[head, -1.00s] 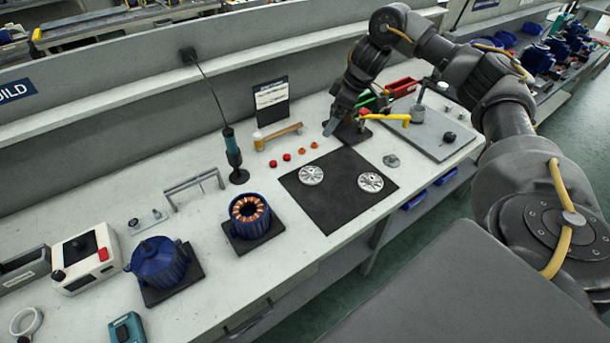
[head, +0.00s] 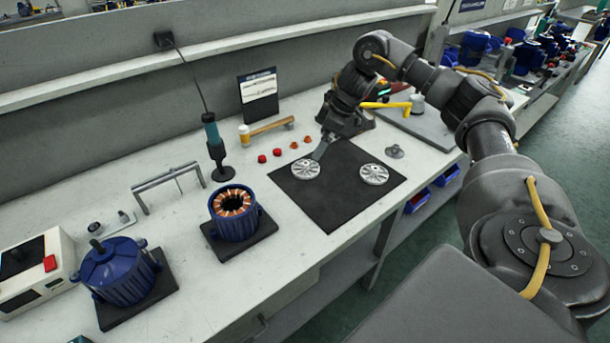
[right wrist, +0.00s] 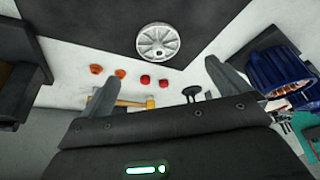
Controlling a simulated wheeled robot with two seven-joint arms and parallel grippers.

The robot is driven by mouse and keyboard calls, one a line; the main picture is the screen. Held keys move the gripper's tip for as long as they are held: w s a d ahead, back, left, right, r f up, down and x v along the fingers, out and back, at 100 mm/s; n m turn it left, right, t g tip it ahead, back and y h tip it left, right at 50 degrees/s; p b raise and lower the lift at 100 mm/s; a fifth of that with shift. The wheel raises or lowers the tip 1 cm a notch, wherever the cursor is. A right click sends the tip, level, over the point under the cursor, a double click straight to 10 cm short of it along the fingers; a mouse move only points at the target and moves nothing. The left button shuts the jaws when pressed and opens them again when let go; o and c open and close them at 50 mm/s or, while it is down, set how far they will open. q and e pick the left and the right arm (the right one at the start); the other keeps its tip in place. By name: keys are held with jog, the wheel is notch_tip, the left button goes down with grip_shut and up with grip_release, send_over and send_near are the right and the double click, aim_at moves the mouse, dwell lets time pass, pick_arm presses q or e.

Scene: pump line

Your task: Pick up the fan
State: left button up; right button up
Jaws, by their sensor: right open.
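Two silver, spoked discs lie on a black mat (head: 335,220): a left disc (head: 305,169) and a right disc (head: 374,174). They look alike, and I cannot tell which one is the fan. One disc (right wrist: 158,41) shows near the top middle of the right wrist view, beyond the open fingers. My right gripper (head: 319,150) is near the back edge of the left disc, apparently above the bench. In the right wrist view the gripper (right wrist: 162,86) has its fingers wide apart with nothing between them. My left gripper is not in view.
Red caps (head: 269,156) and orange rings (head: 300,142) lie behind the mat, near a hammer (head: 265,130). A small grey part (head: 395,152) sits right of the mat. A copper-wound stator (head: 233,213) and a blue motor housing (head: 120,272) stand left. The mat's front is clear.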

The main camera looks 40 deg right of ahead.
aim_at(303, 168)
jog(key=b+x, duration=0.2)
jog(key=x, duration=0.2)
jog(key=shift+w+a+f, duration=0.1)
jog(key=shift+w+f, duration=0.05)
jog(key=shift+f, duration=0.2)
jog(key=shift+w+a+f, duration=0.1)
jog(key=shift+w+f, duration=0.05)
jog(key=shift+f, duration=0.2)
jog(key=shift+a+f, duration=0.1)
jog(key=shift+f, duration=0.1)
jog(key=x, duration=0.1)
jog(key=b+x, duration=0.1)
jog(key=shift+w+a+f, duration=0.1)
jog(key=shift+w+f, duration=0.1)
jog(key=shift+w, duration=0.2)
jog(key=shift+b+x, duration=0.35)
jog(key=shift+x, duration=0.6)
jog(key=shift+w+f, duration=0.1)
jog(key=shift+f, duration=0.05)
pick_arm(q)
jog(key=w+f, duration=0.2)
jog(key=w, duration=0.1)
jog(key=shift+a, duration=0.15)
